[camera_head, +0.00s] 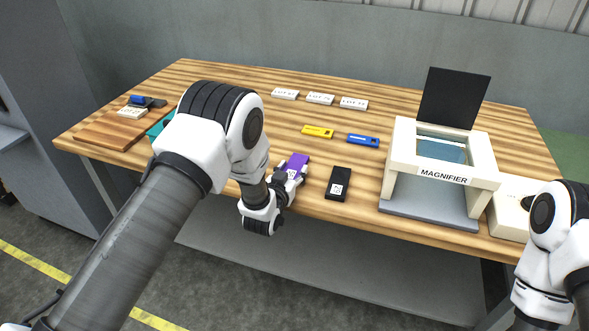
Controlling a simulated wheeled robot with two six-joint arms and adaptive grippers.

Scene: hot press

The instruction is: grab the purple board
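The purple board (298,161) lies on the wooden table near its front edge, with a small white label partly visible on it. My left gripper (291,177) is at the near end of the purple board and overlaps it in the picture. Its fingers are small and partly hidden by the wrist, so I cannot tell whether they are open or shut on the board. My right arm shows at the lower right, and its gripper is not clearly visible.
A black board (338,184) lies just right of the purple one. Yellow (317,132) and blue (363,140) pieces lie behind. The white magnifier stand (443,176) stands at the right. White label blocks (320,99) line the back. A brown board (110,128) lies at the left.

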